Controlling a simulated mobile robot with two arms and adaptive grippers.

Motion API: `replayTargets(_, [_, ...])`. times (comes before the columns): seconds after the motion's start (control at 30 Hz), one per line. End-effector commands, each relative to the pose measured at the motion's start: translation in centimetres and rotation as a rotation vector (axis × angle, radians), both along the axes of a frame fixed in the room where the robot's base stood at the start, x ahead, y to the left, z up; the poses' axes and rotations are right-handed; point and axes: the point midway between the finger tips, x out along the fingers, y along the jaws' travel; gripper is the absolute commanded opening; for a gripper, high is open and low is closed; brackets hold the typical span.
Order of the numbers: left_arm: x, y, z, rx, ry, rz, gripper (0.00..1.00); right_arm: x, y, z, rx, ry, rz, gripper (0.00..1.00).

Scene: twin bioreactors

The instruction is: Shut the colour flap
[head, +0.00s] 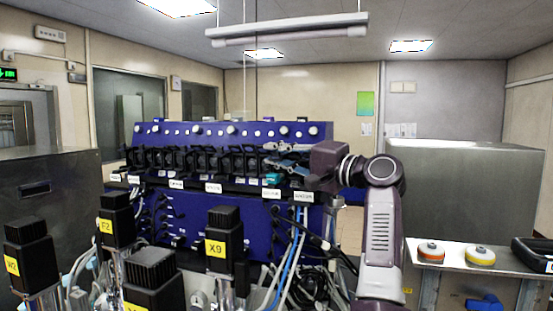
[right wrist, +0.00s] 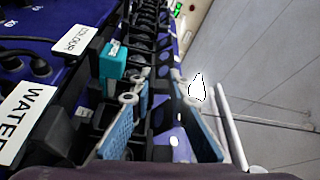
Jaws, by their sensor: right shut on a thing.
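A row of black pump heads (head: 195,158) runs along the blue bioreactor front. A white COLOUR label (right wrist: 80,39) shows in the right wrist view beside a teal block (right wrist: 113,61); the teal block also shows in the head view (head: 272,180). My right gripper (head: 268,152) is at the right end of the row. In the right wrist view its two fingers (right wrist: 160,82) stand either side of a black pump flap (right wrist: 160,115) and are shut on it. The flap is dark and partly hidden, so its exact angle cannot be told. My left gripper is not in view.
A WATER label (right wrist: 27,122) is near the right gripper. Black motors with yellow tags (head: 216,247) and tubes stand in front. A steel bench (head: 455,265) with two round orange-and-white items stands at right. A steel cabinet (head: 475,190) is behind my right arm.

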Motion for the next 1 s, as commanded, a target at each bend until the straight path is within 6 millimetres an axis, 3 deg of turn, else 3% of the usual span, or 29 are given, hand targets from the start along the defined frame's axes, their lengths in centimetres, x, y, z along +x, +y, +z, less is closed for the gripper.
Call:
replayTargets(0.03, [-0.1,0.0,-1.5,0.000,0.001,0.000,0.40,-0.1,-0.2,-0.4,-0.009,-0.042,-0.004,0.00])
replayTargets(0.1, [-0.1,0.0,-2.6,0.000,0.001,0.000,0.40,-0.2,-0.2,-0.5,-0.031,-0.095,-0.004,0.00])
replayTargets(0.3, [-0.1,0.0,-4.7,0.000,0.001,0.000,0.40,-0.2,-0.2,-0.4,-0.087,-0.235,-0.004,0.00])
replayTargets(0.77, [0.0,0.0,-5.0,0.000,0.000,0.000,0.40,-0.3,-0.1,0.1,-0.110,-0.297,-0.005,0.00])
replayTargets(0.8, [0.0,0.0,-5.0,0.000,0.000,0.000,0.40,-0.3,-0.1,0.1,-0.110,-0.297,-0.005,0.19])
replayTargets(0.9, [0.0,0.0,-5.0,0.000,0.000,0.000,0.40,-0.3,-0.1,0.1,-0.111,-0.296,-0.004,0.30])
replayTargets(1.0, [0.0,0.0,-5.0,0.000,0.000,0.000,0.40,-0.3,-0.1,-0.1,-0.112,-0.293,-0.003,0.31])
